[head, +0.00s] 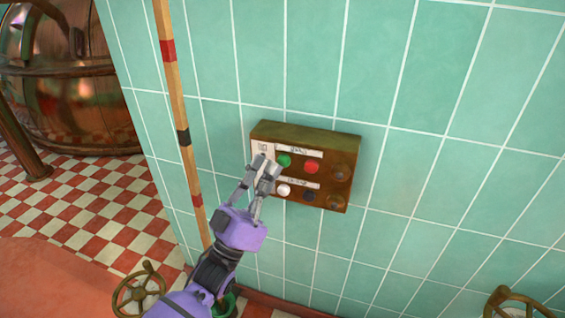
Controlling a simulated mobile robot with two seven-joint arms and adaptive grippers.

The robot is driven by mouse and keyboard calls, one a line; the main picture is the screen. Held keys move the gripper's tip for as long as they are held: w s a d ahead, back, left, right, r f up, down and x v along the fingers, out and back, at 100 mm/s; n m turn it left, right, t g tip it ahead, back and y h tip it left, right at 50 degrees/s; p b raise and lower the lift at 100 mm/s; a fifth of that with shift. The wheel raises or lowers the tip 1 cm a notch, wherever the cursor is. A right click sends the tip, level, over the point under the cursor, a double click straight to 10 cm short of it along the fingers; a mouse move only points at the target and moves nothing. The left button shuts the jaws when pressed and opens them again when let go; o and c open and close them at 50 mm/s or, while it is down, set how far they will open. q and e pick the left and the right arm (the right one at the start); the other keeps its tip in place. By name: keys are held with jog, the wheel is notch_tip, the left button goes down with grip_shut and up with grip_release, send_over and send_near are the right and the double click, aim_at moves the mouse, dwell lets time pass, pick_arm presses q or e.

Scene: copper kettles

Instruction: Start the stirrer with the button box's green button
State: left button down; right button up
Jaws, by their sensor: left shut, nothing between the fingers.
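The button box (345,150) is a brown box on the green tiled wall. Its green button (284,160) is at the upper left, with a red button (311,167) to its right. A white button (284,190) and a dark blue one (308,196) sit in the lower row. My left gripper (265,168) is shut and empty, its fingertips in front of the box's left part, just left of and below the green button. I cannot tell whether they touch the box. My right gripper is not in view. The stirrer cannot be made out.
A wooden pole with red and black bands (172,90) stands left of the box, close to my left arm. A copper kettle (75,100) stands at the upper left. Valve handwheels show at the lower left (139,292) and lower right (515,303). The wall right of the box is clear.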

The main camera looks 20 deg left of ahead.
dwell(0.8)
pick_arm(q)
jog(key=shift+w, duration=0.15)
jog(key=shift+w, duration=0.3)
jog(key=shift+w, duration=0.45)
dwell(0.6)
jog(key=shift+s, duration=0.9)
